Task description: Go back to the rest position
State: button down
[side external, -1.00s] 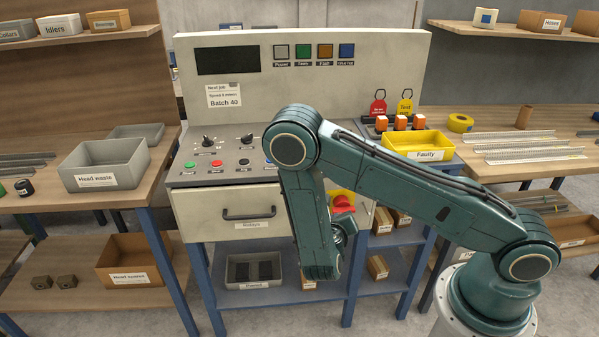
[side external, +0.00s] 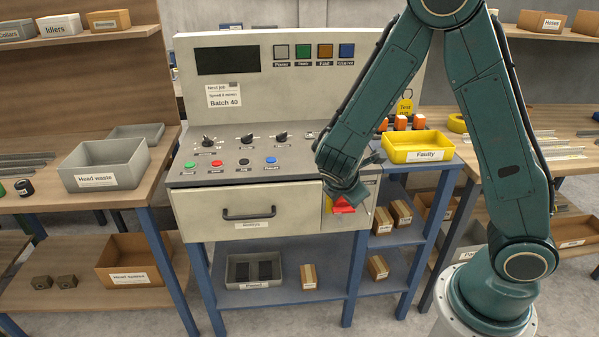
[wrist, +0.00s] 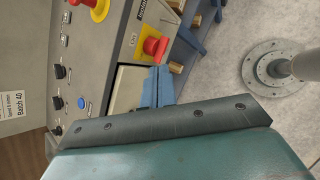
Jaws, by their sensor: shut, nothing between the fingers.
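My gripper (side external: 345,190) hangs at the end of the raised arm, in front of the right side of the console (side external: 295,110). In the side view it overlaps the red switch handle (side external: 343,205) on its yellow plate; whether it touches the handle cannot be told.
A drawer (side external: 245,212) sits below the console's knobs and buttons. The Head waste bin (side external: 104,165) is on the left bench. Open floor shows in the wrist view (wrist: 225,80).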

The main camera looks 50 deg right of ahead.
jog(key=s+a+r+m+t+y, duration=0.1)
jog(key=s+a+r+m+y, duration=0.3)
jog(key=s+r+m, duration=0.3)
jog(key=s+a+r+m+t+y, duration=0.2)
jog(key=s+a+r+m+y, duration=0.2)
jog(key=s+r+m, duration=0.3)
jog(key=shift+s+a+r+m, duration=0.25)
jog(key=shift+s+r, duration=1)
jog(key=shift+r, duration=1.25)
